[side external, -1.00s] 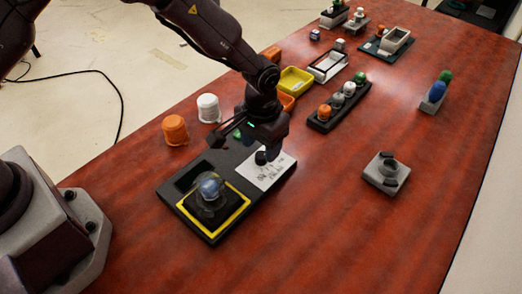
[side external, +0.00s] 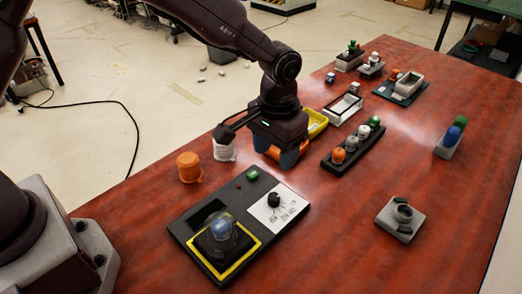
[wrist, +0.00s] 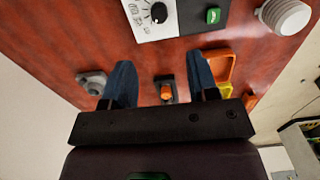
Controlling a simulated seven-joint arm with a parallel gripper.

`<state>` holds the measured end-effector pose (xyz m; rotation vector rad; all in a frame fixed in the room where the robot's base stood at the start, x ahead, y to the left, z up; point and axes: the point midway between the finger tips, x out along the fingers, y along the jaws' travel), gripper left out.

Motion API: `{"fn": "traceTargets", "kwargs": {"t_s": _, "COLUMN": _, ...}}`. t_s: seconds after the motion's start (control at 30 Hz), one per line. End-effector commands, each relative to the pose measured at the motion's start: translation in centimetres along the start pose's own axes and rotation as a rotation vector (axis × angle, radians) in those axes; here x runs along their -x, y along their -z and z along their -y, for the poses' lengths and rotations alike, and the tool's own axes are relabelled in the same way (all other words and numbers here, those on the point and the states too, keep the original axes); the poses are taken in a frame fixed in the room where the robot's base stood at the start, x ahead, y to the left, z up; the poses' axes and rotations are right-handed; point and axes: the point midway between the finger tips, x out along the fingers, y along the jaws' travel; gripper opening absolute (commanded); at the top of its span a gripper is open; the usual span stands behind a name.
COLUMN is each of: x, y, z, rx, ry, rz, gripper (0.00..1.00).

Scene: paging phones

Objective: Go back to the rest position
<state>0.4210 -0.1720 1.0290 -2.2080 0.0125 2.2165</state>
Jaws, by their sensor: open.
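My gripper (side external: 276,158) is open and empty, with its two blue-grey fingers spread apart. In the side external view it hangs above the table, behind the black control panel (side external: 184,228) and in front of the yellow tray. In the wrist view my gripper (wrist: 161,82) shows its fingers apart with nothing held between them. The panel carries a black knob (side external: 273,199) on a white label, a green button (side external: 253,174) and a yellow-framed square with a clear dome (side external: 222,236) over a blue part.
An orange cup (side external: 189,167) and a white ribbed cup (side external: 224,150) stand near my gripper. A black rack (side external: 331,165) of coloured knobs, a yellow tray (side external: 318,121) and a grey holder (side external: 400,219) are around.

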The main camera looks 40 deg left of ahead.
Motion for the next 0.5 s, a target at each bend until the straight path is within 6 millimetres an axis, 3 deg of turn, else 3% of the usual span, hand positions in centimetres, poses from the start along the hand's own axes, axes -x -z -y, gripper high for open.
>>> {"fn": "traceTargets", "kwargs": {"t_s": 0.07, "x": -0.9, "y": -1.6, "z": 0.7, "rx": -0.036, "ry": 0.021, "rz": 0.045, "gripper": 0.54}}
{"fn": "traceTargets", "kwargs": {"t_s": 0.17, "x": 0.7, "y": -3.7, "z": 1.8, "rx": -0.079, "ry": 0.017, "rz": 0.061, "gripper": 0.54}}
{"fn": "traceTargets", "kwargs": {"t_s": 0.5, "x": 10.2, "y": -10.8, "z": 8.2, "rx": -0.129, "ry": -0.044, "rz": -0.042, "gripper": 0.54}}
